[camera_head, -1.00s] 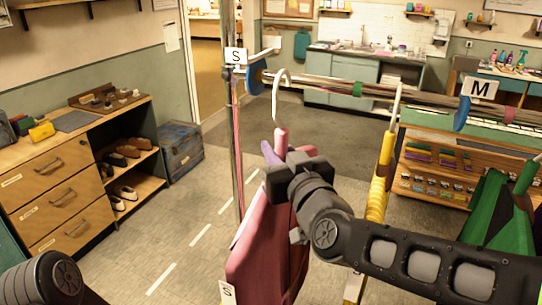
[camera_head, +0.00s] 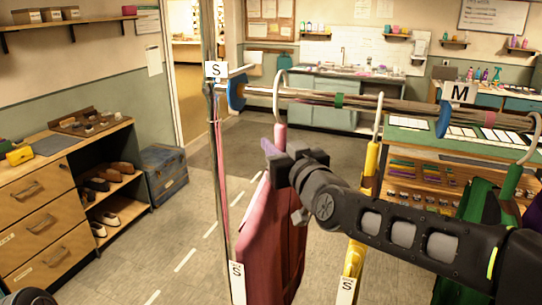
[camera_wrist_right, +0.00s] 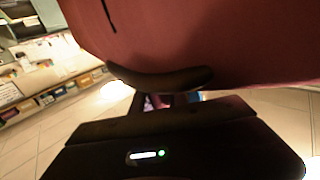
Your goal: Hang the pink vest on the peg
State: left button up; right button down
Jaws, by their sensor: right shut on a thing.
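The pink vest (camera_head: 270,235), a dusky red-pink garment, hangs upright on a hanger with a pink neck and a pale hook (camera_head: 279,90). The hook is at the rail (camera_head: 315,95); I cannot tell whether it rests on it. My right gripper (camera_head: 277,165) is shut on the vest near its top, just below the hanger neck, and covers that part. The wrist view shows the vest (camera_wrist_right: 220,40) close above dark fingers (camera_wrist_right: 160,78). A short pale peg (camera_head: 243,70) sticks out by the S sign at the post, left of the hook. My left gripper is out of view.
A yellow garment (camera_head: 355,258) and a green one (camera_head: 470,220) hang right of the vest. A blue disc (camera_head: 236,92) and an M sign (camera_head: 459,93) mark the rail. The upright post (camera_head: 215,170) stands left. Open floor lies beyond it, before a drawer unit (camera_head: 40,215).

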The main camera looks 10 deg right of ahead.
jog(key=w+d+f+b, duration=0.3)
jog(key=w+d+b, duration=0.1)
jog(key=w+b, duration=0.2)
jog(key=shift+f+b, duration=0.2)
jog(key=shift+b, duration=0.3)
dwell(0.3)
jog(key=c, duration=1.2)
grip_release()
jog(key=shift+c, duration=0.2)
jog(key=shift+o, duration=0.4)
jog(key=shift+f, duration=0.15)
jog(key=o, duration=0.6)
jog(key=shift+c, duration=0.2)
